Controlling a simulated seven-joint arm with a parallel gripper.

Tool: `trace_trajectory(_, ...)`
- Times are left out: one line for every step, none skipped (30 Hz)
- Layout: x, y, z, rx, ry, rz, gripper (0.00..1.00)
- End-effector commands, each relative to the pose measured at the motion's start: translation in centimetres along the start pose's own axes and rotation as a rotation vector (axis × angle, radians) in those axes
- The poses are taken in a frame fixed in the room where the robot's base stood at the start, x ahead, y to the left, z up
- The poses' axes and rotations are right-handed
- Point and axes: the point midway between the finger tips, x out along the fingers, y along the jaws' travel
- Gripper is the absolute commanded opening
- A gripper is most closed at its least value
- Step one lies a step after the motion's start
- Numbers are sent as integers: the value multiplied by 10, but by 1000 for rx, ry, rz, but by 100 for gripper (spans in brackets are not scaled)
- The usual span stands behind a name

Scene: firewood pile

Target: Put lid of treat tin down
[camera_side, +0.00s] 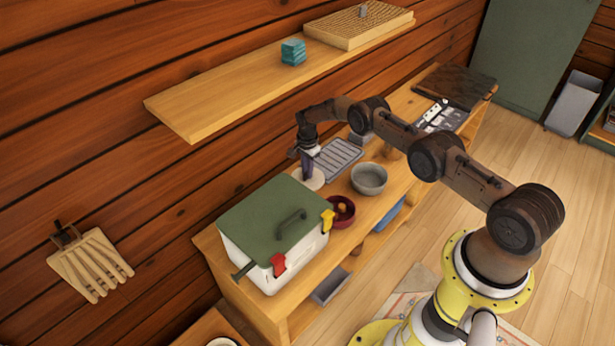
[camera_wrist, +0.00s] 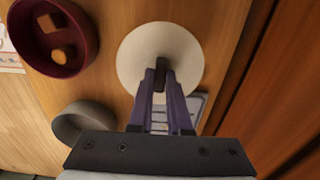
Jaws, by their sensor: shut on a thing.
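The lid of the treat tin is a round, cream-white disc (camera_wrist: 150,50) with a dark knob at its middle. In the side view the pale lid (camera_side: 310,181) shows under my gripper (camera_side: 307,163), behind the dark red bowl. My gripper also shows in the wrist view (camera_wrist: 160,78), with its two purple fingers shut on the knob. The lid looks level. I cannot tell whether it touches the counter or hangs just above it. No treat tin is clearly visible; anything under the lid is hidden.
A dark red bowl (camera_side: 341,211) with brown pieces and a grey bowl (camera_side: 369,179) stand close to the lid. A white box with a green lid (camera_side: 275,222) stands at the left. A grey rack (camera_side: 338,157) lies behind. A wall shelf (camera_side: 200,101) hangs above.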

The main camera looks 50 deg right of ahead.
Motion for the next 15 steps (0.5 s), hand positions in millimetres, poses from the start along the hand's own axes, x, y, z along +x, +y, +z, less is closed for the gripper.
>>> trace_trajectory(9,1,0,0,-1,3,0)
trace_trajectory(13,1,0,0,-1,2,0)
trace_trajectory(18,0,0,0,0,1,0)
trace_trajectory(21,0,0,0,0,1,0)
trace_trajectory(23,0,0,0,0,0,0)
trace_trajectory(26,0,0,0,0,0,0)
trace_trajectory(28,0,0,0,0,0,0)
trace_trajectory(28,0,0,0,0,0,0)
trace_trajectory(29,0,0,0,0,0,0)
trace_trajectory(29,0,0,0,0,0,0)
trace_trajectory(29,0,0,0,0,-1,0)
trace_trajectory(29,0,0,0,0,-1,0)
trace_trajectory(29,0,0,0,0,0,0)
trace_trajectory(29,0,0,0,0,0,0)
trace_trajectory(29,0,0,0,0,0,0)
